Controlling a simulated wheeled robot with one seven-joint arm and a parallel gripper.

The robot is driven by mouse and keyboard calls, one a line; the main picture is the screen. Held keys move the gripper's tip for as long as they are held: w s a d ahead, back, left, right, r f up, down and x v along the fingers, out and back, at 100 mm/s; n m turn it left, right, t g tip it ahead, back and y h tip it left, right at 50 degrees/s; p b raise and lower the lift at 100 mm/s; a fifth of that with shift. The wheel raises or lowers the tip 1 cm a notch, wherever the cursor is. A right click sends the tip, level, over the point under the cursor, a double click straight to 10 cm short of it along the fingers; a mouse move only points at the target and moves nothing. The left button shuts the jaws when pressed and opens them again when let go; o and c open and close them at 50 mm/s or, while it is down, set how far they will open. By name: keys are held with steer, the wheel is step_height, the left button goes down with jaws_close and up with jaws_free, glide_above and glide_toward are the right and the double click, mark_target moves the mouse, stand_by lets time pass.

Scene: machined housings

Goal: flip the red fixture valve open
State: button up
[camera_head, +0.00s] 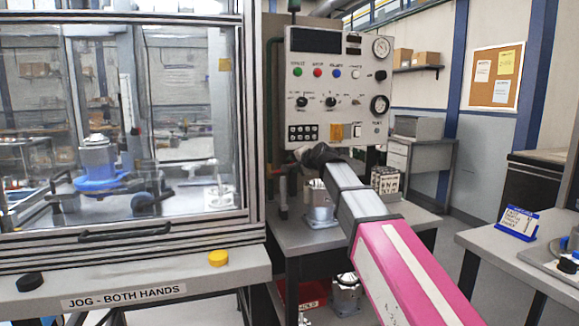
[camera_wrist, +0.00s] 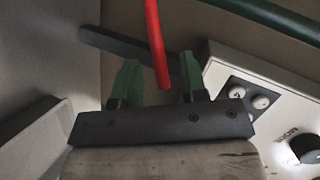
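The red valve handle (camera_wrist: 154,42) shows in the wrist view as a long thin lever coming down from the top edge. Its lower end lies between the two green fingertips of my gripper (camera_wrist: 158,82). The fingers stand apart, with a visible gap on both sides of the lever, so the gripper is open and not closed on it. In the head view my gripper (camera_head: 312,156) is a dark shape just below the control panel, left of its lower middle. There my arm and gripper hide much of the valve area.
The control panel (camera_head: 335,85) stands right behind my gripper; its corner (camera_wrist: 285,105) is close at right in the wrist view. A green pipe (camera_wrist: 270,18) runs above it. A dark bar (camera_wrist: 112,42) lies behind the fingers. The glazed enclosure (camera_head: 244,120) stands at left.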

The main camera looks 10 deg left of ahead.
mark_target(292, 163)
steer(key=x, duration=0.4)
jaws_close()
steer(key=shift+a+r, duration=0.1)
steer(key=shift+s+a+r+n+t+h, duration=0.3)
steer(key=shift+a+r+n+h, duration=0.3)
steer(key=shift+n, duration=0.35)
steer(key=shift+s+a+r+n+t+h, duration=0.25)
steer(key=shift+s+a+r+n+h, duration=0.25)
steer(key=shift+n+h, duration=0.35)
steer(key=shift+s+a+r+n+t+h, duration=0.25)
steer(key=shift+a+r+n+h, duration=0.15)
steer(key=shift+r+n+h, duration=0.45)
steer(key=shift+f+n, duration=0.15)
steer(key=shift+n, duration=0.1)
